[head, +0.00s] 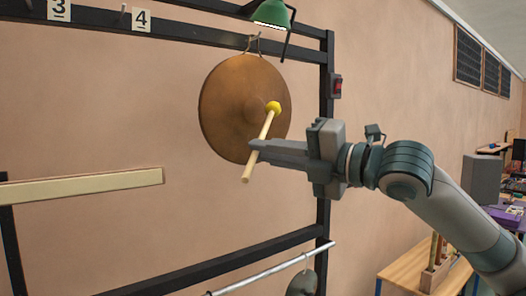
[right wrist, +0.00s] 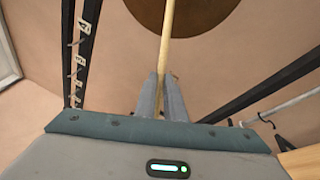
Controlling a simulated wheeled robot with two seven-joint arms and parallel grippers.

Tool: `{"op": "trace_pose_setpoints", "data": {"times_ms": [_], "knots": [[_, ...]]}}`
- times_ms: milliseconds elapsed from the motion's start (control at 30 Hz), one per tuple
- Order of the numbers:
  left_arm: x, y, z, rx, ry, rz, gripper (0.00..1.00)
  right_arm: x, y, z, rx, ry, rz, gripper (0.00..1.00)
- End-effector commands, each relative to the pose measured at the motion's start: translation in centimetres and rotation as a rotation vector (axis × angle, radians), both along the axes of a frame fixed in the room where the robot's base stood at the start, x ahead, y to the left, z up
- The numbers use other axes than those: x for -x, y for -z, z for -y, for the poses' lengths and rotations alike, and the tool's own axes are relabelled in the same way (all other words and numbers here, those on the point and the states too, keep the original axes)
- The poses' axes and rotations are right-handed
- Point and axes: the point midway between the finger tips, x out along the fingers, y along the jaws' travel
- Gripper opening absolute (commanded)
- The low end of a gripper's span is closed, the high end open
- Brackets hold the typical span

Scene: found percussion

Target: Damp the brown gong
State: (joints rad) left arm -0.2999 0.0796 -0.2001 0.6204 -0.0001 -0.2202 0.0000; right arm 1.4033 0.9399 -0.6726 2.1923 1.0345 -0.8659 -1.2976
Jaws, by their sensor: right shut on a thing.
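The brown gong (head: 228,100) hangs by a cord from the upper black rail in the head view. Its lower part also shows at the top of the right wrist view (right wrist: 205,15). My right gripper (head: 256,146) is shut on a mallet (head: 262,137) with a pale wooden stick and a yellow head (head: 273,108). The stick also shows between the fingers in the right wrist view (right wrist: 166,45). The mallet's head overlaps the gong's face right of its centre; I cannot tell whether they touch. My left gripper is not in view.
A black frame (head: 324,130) surrounds the gong, with a green lamp (head: 271,13) above it and a red switch (head: 337,86) on the right post. A pale bar (head: 80,187) is at left. A silver rail (head: 275,268) is below. A wooden table (head: 410,272) stands at lower right.

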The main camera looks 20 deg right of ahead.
Motion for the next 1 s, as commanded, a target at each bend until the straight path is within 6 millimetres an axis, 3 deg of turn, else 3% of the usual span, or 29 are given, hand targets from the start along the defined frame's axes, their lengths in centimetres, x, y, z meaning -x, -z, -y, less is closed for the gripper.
{"op": "trace_pose_setpoints", "data": {"times_ms": [267, 667, 1000], "knots": [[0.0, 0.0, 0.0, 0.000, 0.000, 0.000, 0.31, -0.7, -0.1, -0.3, -0.001, -0.001, -0.002, 0.00], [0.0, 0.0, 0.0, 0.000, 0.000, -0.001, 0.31, -3.8, -0.3, -1.4, -0.002, -0.001, -0.001, 0.00], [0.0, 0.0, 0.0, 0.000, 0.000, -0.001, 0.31, -3.8, -0.3, -1.4, -0.001, 0.000, 0.001, 0.00]]}}
